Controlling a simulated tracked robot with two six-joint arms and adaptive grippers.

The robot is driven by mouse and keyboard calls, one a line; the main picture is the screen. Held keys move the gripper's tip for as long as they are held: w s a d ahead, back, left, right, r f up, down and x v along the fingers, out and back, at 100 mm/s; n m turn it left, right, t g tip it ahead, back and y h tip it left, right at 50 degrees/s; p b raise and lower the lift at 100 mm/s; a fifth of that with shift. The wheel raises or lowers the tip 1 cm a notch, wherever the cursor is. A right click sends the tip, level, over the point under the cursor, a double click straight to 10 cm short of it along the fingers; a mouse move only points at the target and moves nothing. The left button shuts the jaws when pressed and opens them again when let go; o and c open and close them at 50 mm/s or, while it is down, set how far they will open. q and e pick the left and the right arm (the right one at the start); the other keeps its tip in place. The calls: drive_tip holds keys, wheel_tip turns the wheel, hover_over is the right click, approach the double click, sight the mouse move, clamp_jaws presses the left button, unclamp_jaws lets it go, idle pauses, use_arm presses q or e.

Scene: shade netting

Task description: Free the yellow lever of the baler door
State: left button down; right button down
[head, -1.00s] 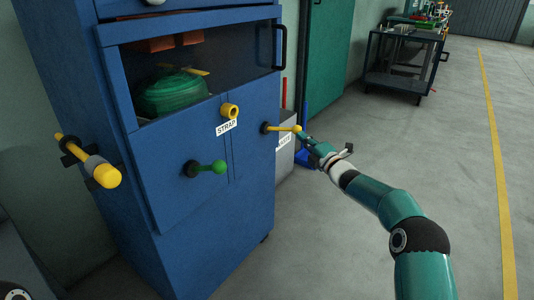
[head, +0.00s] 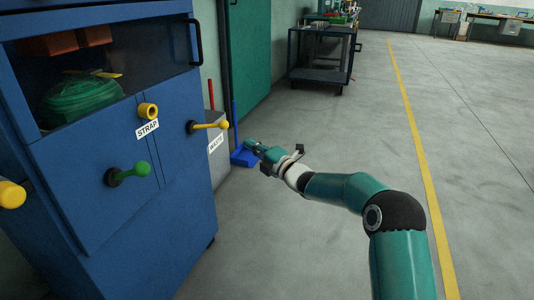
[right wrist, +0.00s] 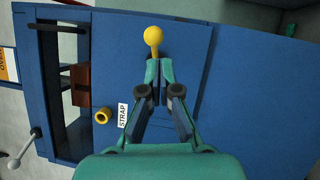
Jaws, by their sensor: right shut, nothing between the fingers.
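The yellow lever (head: 210,126) has a ball end and sticks out from the right side of the blue baler door (head: 90,195), pointing right. It also shows in the right wrist view (right wrist: 153,37), just beyond my fingertips. My right gripper (head: 250,146) is shut and empty, to the right of and slightly below the lever's ball. The head view shows a gap between them; the right wrist view lines the fingertips (right wrist: 158,68) up with the lever's stem, so contact is unclear there. My left gripper is out of view.
A green-knobbed lever (head: 128,173) and a yellow round knob (head: 148,110) above the STRAP label (head: 147,129) are on the baler front. A yellow-ended handle (head: 10,194) juts out at left. A grey bin (head: 217,160) and blue dustpan (head: 243,156) stand behind. Floor at right is clear.

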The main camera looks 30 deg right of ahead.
drive_tip(key=shift+s+d+f+p, duration=0.15)
drive_tip(key=shift+s+d+p, duration=0.1)
drive_tip(key=shift+s+d, duration=0.6)
drive_tip(key=shift+s+d+f+p, duration=0.2)
drive_tip(key=shift+s+d, duration=0.3)
drive_tip(key=shift+s, duration=0.5)
drive_tip(key=s+a+f+m+g+p, duration=0.2)
drive_tip(key=s+a+f+m+g, duration=0.1)
drive_tip(key=a+f, duration=0.8)
drive_tip(key=s+a+f+m+g+h+p, duration=0.1)
drive_tip(key=s+a+f+m+g, duration=0.3)
drive_tip(key=f, duration=0.3)
drive_tip(key=s+a+f+m+g, duration=0.1)
drive_tip(key=s+a+f+m, duration=0.2)
drive_tip(key=s+f, duration=0.4)
drive_tip(key=s+a+f+m+g, duration=0.1)
drive_tip(key=s+f+m+g, duration=0.3)
drive_tip(key=s, duration=0.5)
drive_tip(key=s+a+f+m+g+h, duration=0.1)
drive_tip(key=s+f+m+g, duration=0.2)
drive_tip(key=s+m, duration=0.5)
drive_tip(key=s+a+f+m+g, duration=0.1)
drive_tip(key=s+f+m+g, duration=0.25)
drive_tip(key=s, duration=0.75)
wheel_tip(320, 180, up, 38)
drive_tip(key=p, duration=3.8)
drive_tip(key=shift+d+f+p, duration=0.15)
drive_tip(key=shift+f+p, duration=0.1)
drive_tip(key=shift+p, duration=0.1)
